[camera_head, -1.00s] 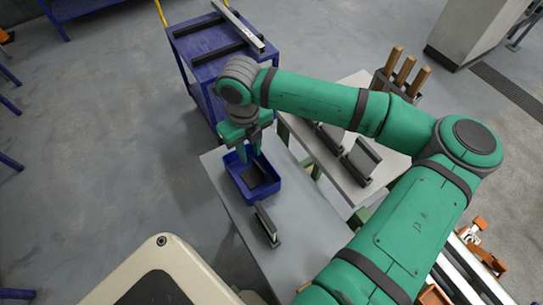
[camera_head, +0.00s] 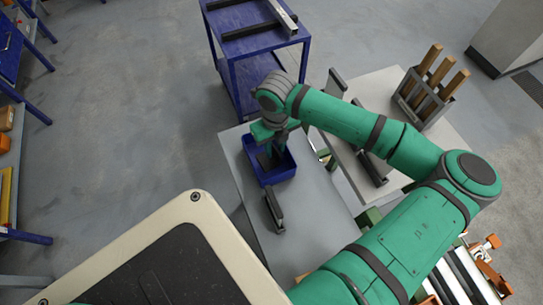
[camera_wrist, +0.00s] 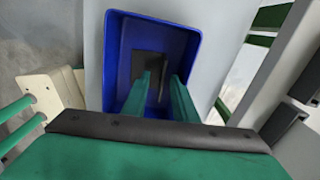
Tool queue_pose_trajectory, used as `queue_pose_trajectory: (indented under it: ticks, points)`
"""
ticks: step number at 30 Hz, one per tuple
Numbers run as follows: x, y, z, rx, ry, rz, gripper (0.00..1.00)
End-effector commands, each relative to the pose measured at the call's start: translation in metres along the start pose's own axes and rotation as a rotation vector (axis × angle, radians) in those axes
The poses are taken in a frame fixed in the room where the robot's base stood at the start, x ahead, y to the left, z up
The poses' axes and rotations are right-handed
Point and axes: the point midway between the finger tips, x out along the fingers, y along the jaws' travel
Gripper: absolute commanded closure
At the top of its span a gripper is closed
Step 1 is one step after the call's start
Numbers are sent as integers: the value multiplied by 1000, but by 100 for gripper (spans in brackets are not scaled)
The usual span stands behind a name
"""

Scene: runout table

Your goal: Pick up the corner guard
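A dark angled piece, which looks like the corner guard (camera_wrist: 148,64), lies in a blue bin (camera_head: 284,175). In the wrist view its flat face is on the bin floor and a thin upright flange shows between my fingers. My gripper (camera_wrist: 162,92) is open, pointing down into the blue bin (camera_wrist: 112,50), with one green finger on each side of the flange. A gap shows between the fingers, and I cannot tell whether either touches the piece. In the head view my gripper (camera_head: 270,152) largely hides the piece.
The bin stands on a grey table (camera_head: 310,225). A dark bracket-like piece (camera_head: 273,210) stands on it nearer me. To the right, a pale table (camera_head: 395,80) carries dark plates and a rack with wooden handles (camera_head: 425,95). A blue cart (camera_head: 250,60) stands behind.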

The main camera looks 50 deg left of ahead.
Motion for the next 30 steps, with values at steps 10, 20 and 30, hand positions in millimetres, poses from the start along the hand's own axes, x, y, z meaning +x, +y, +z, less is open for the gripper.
queue_pose_trajectory:
  ticks: [10,20,30]
  points:
    - [13,-2,-1,3,0,-1,74]
    - [13,-2,-1,5,0,-1,100]
    - [-1,-2,-1,3,-1,-2,100]
